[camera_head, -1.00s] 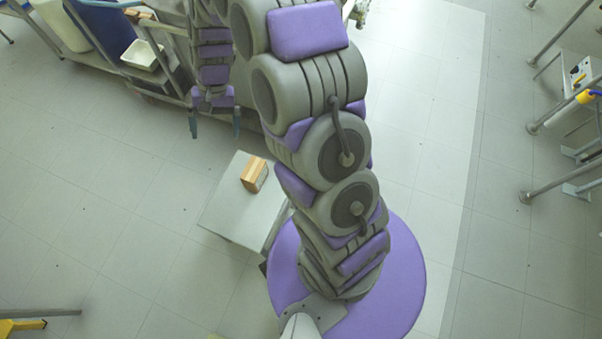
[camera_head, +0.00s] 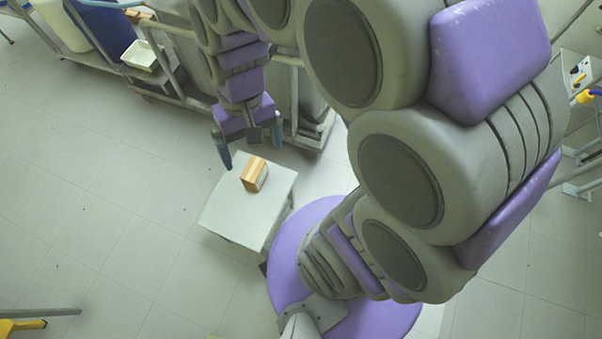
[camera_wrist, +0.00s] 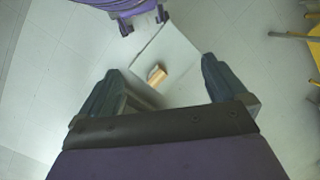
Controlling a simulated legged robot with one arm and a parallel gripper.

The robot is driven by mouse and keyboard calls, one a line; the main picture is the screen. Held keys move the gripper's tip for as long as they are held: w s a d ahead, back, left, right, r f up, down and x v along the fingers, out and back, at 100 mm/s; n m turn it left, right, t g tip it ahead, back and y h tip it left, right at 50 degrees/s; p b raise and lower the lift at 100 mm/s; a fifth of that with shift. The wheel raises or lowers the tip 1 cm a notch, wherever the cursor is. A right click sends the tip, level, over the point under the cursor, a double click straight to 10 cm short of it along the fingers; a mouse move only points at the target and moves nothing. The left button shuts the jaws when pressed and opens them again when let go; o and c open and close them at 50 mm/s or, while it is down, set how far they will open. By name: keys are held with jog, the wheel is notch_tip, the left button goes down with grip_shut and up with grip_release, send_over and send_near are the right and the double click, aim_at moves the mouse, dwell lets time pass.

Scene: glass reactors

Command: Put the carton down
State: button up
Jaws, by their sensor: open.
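A small brown carton (camera_head: 254,174) stands on a light grey, square-topped stand (camera_head: 226,213), near the stand's back edge in the head view. My gripper (camera_head: 248,150) is open and empty, with its fingers spread above the back of the stand. In the wrist view the carton (camera_wrist: 157,75) shows between and beyond the two fingers of my gripper (camera_wrist: 155,75). No finger appears to touch it. The bare stand top (camera_wrist: 176,50) shows around the carton there.
A metal cart (camera_head: 180,85) with a white tray (camera_head: 144,55) and a blue container (camera_head: 106,28) stands at the back left. A yellow-ended piece (camera_head: 22,326) lies at the lower left. The tiled floor left of the stand is clear.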

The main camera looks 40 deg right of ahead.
jog(key=s+d+r+n+h, duration=0.1)
jog(key=s+d+r, duration=0.1)
jog(key=s, duration=0.9)
jog(key=shift+s+d, duration=0.4)
jog(key=shift+d, duration=0.25)
